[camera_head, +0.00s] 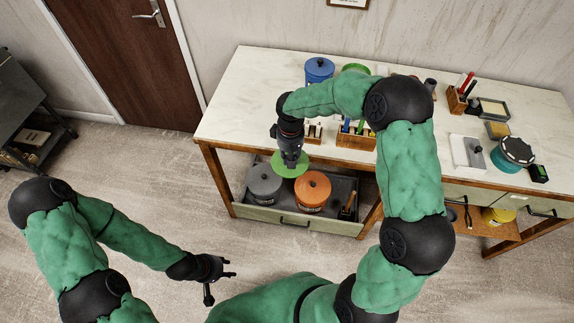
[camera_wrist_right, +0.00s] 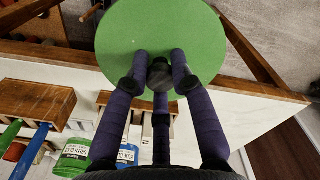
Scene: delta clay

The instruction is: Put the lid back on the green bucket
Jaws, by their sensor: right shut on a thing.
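The green lid (camera_head: 288,165) is a flat disc held by my right gripper (camera_head: 290,158), in front of the table and above the open drawer. In the right wrist view, the fingers of my right gripper (camera_wrist_right: 160,75) close around the dark knob of the lid (camera_wrist_right: 165,25). The green bucket (camera_head: 355,68) stands at the back of the tabletop, mostly hidden by my right arm; its labelled side shows in the right wrist view (camera_wrist_right: 75,152). My left gripper (camera_head: 218,274) is open and empty, low over the floor at the left.
A blue bucket (camera_head: 319,68) stands beside the green one. The open drawer (camera_head: 285,215) holds a grey bucket (camera_head: 264,183) and an orange bucket (camera_head: 312,188). Wooden tool holders (camera_head: 355,138) line the table's front edge. The tabletop's left part (camera_head: 240,105) is clear.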

